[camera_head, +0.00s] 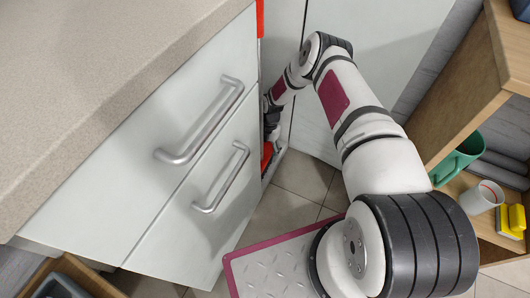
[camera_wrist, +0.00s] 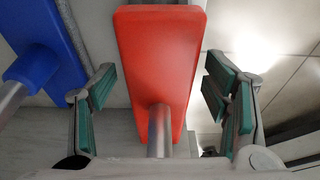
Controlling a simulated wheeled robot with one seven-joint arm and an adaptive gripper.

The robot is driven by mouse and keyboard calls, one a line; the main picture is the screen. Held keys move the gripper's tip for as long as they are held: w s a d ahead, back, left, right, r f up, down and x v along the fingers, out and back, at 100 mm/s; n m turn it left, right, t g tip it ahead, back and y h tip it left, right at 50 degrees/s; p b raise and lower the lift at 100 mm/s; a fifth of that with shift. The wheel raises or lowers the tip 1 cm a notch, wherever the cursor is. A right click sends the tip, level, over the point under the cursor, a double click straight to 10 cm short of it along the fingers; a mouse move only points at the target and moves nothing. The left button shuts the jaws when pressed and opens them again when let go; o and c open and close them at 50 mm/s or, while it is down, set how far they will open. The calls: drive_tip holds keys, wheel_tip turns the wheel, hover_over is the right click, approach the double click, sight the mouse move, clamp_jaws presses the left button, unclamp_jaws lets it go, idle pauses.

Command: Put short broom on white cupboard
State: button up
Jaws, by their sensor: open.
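A red broom head (camera_wrist: 160,60) with a metal handle (camera_wrist: 160,128) lies between the fingers of my gripper (camera_wrist: 157,88) in the wrist view. The gripper is open, with gaps on both sides of the red head. A blue broom head (camera_wrist: 48,55) with its own metal handle is left of the left finger. Which broom is the short one I cannot tell. In the head view a bit of red (camera_head: 267,155) shows below my gripper (camera_head: 271,132), mostly hidden behind the drawer edge. A white cupboard (camera_head: 165,170) with two handles and a beige top (camera_head: 100,80) stands at left.
Tall white panels (camera_head: 365,50) stand behind my arm. A red strip (camera_head: 260,18) shows at the cupboard's far edge. Tiled floor (camera_head: 285,210) is clear between.

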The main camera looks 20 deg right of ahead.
drive_tip(key=p+v, duration=0.2)
drive_tip(key=v, duration=0.4)
drive_tip(key=shift+r+p, duration=0.3)
drive_tip(key=shift+r, duration=0.05)
